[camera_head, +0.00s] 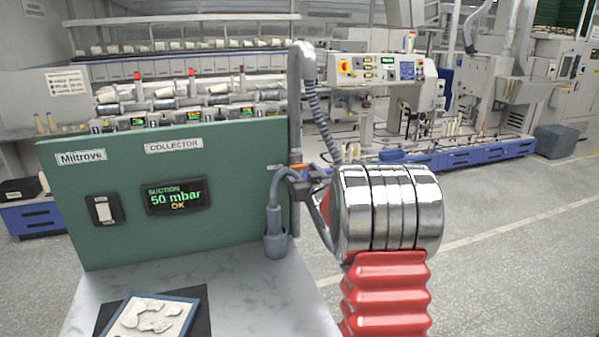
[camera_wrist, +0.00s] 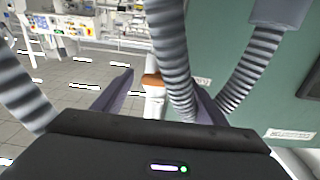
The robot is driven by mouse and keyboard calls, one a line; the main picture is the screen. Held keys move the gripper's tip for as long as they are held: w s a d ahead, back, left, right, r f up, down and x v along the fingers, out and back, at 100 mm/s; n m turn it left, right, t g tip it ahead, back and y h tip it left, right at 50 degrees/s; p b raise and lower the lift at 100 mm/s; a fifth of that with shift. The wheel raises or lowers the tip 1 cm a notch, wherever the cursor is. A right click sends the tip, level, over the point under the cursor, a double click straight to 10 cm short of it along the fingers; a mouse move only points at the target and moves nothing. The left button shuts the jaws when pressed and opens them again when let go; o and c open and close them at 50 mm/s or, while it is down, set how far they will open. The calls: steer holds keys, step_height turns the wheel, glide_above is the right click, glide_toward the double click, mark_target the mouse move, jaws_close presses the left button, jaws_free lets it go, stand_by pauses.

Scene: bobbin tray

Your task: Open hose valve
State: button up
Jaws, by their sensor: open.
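The hose valve appears as a small orange piece (camera_head: 297,166) on the upright grey pipe (camera_head: 294,110) at the right edge of the green collector panel (camera_head: 200,235). In the wrist view the orange piece (camera_wrist: 152,80) shows between my two fingers, on a pale pipe (camera_wrist: 154,106). My gripper (camera_head: 305,174) is open beside the pipe in the head view. In the wrist view my gripper (camera_wrist: 163,82) has its fingers spread on either side of the orange piece. A ribbed hose (camera_wrist: 172,60) partly covers the right finger. Whether a finger touches the valve cannot be told.
A display (camera_head: 176,196) reads suction 50 mbar OK, beside a switch (camera_head: 104,210). A grey hose end (camera_head: 274,222) stands in a holder near the pipe. A framed tray (camera_head: 150,318) lies on the grey top (camera_head: 245,290). Open floor lies to the right.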

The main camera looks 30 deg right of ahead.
steer(key=shift+w, duration=0.2)
steer(key=shift+c, duration=0.6)
steer(key=c, duration=0.9)
